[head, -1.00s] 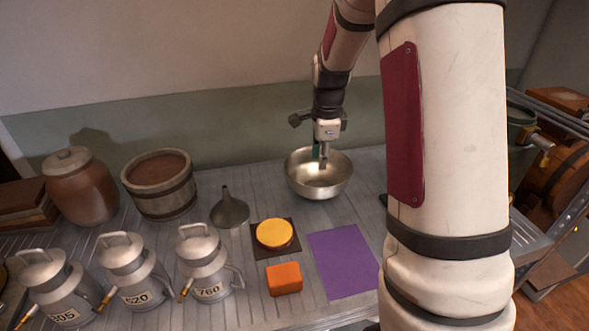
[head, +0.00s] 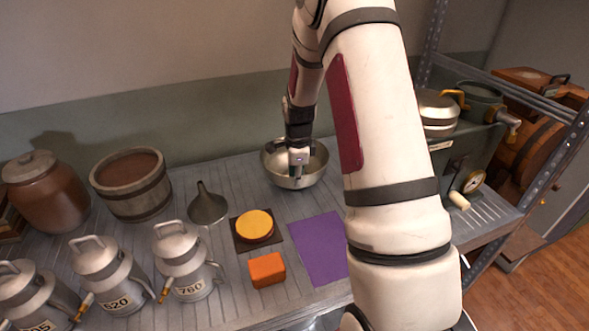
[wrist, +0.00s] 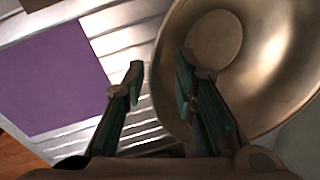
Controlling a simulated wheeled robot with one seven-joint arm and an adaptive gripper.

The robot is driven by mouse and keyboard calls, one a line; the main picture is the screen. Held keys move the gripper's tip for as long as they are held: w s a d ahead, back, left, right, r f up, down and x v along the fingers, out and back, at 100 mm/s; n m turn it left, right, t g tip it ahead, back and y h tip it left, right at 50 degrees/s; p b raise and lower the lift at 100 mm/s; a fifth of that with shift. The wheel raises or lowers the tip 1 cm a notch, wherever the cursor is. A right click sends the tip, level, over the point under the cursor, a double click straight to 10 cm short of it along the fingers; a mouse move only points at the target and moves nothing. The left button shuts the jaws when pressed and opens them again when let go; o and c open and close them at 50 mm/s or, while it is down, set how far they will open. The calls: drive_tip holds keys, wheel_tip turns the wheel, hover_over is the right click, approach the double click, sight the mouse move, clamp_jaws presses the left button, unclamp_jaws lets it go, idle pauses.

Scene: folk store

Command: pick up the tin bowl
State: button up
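The tin bowl (head: 312,172) is a shiny metal bowl standing upright on the grey ribbed table near the back wall. My gripper (head: 297,172) points down at the bowl's front side in the head view and covers part of it. In the wrist view my gripper (wrist: 158,80) is open, with green pads on its fingers. The bowl (wrist: 260,60) fills the right side there, and its near rim lies between the two fingers. One finger is over the bowl's inside and the other is outside it. I cannot tell whether either finger touches the wall.
A purple mat (head: 318,247) lies in front of the bowl, with an orange block (head: 267,269) and a yellow disc (head: 255,225) on a dark square beside it. A funnel (head: 207,207), several milk cans and a wooden tub (head: 131,184) stand left. A scale (head: 465,165) stands right.

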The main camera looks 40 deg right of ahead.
drive_tip(key=shift+w+d+f, duration=0.1)
drive_tip(key=shift+w+f, duration=0.05)
drive_tip(key=shift+f, duration=0.6)
drive_tip(key=shift+w+f, duration=0.1)
drive_tip(key=shift+f, duration=0.6)
drive_tip(key=shift+c, duration=0.6)
clamp_jaws()
drive_tip(key=shift+r, duration=0.1)
